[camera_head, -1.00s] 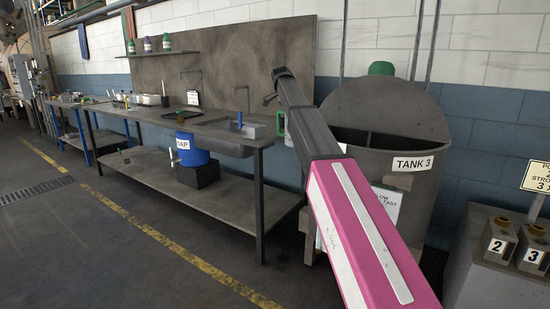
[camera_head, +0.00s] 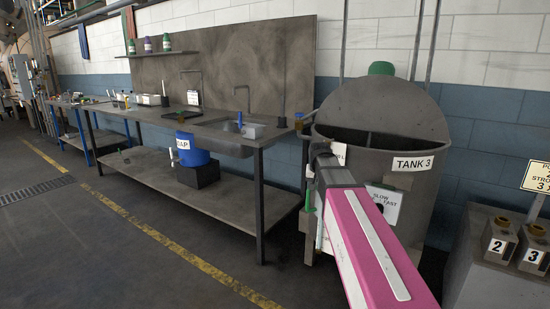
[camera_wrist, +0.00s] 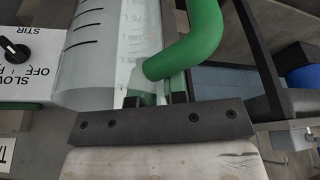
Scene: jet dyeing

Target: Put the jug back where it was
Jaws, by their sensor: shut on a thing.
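The jug (camera_wrist: 110,45) is clear with dark graduation marks and a curved green handle (camera_wrist: 205,35). It fills the upper middle of the wrist view and is cut off by the top edge. My gripper (camera_wrist: 157,98) is shut on the jug at the handle side; the exact contact is partly hidden. In the head view my arm's end is in front of the tank marked TANK 3 (camera_head: 365,175), and the jaws and most of the jug are hidden. The stir switch panel (camera_wrist: 22,55) is left of the jug in the wrist view.
A grey workbench (camera_head: 225,128) with a sink runs left of the tank. Numbered containers (camera_head: 500,240) stand on a grey block at the right. The floor in front of the bench is clear.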

